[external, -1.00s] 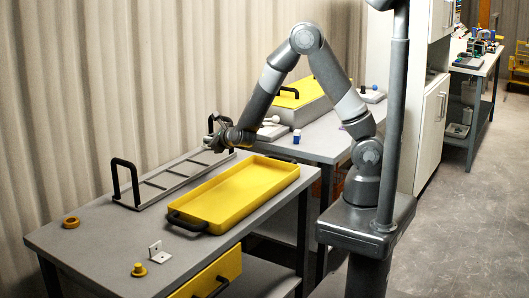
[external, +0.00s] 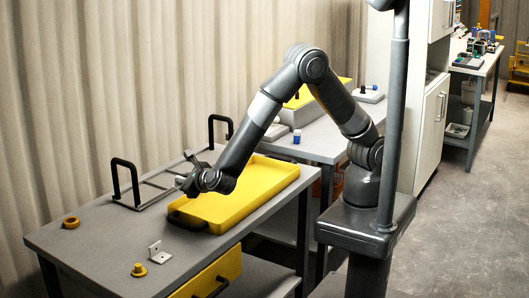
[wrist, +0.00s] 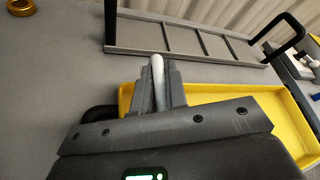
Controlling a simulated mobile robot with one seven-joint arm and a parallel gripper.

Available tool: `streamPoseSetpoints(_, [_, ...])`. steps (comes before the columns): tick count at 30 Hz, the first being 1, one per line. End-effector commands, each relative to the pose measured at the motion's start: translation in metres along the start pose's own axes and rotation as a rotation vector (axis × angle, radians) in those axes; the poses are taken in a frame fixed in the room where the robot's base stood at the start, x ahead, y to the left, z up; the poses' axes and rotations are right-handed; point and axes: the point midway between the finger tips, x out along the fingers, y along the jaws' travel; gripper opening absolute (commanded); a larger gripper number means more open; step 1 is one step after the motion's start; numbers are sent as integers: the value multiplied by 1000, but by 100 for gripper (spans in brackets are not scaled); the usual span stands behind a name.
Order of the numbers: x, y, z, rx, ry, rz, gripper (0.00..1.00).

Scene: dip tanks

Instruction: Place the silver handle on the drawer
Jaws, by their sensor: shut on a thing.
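My gripper (external: 181,181) is above the near table, over the left edge of the yellow tray. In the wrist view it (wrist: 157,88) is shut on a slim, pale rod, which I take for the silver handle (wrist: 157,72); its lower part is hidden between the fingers. In the external view the handle is too small to make out clearly. The drawer (external: 222,267) has a yellow front with a dark pull, under the near table's front edge. It is below and apart from my gripper.
The yellow tray (external: 255,200) lies on the table, partly under my arm. A grey rack (external: 143,200) with black end handles stands behind it.

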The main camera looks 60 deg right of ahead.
Motion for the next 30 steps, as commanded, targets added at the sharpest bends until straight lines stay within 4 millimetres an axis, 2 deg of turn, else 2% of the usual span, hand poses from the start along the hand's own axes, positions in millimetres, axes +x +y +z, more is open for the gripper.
streamPoseSetpoints(1, [-18, 15, 0, -3, -7, 9, 0])
streamPoseSetpoints(6, [-70, 50, -6, -2, -13, 19, 0])
streamPoseSetpoints(12, [-124, 79, -15, 0, -19, 29, 0])
streamPoseSetpoints(15, [-141, 87, -19, 0, -21, 32, 0])
streamPoseSetpoints(21, [-156, 94, -24, 1, -21, 35, 0])
streamPoseSetpoints(26, [-157, 94, -24, 1, -21, 34, 0])
streamPoseSetpoints(30, [-153, 100, -33, -1, -22, 34, 0])
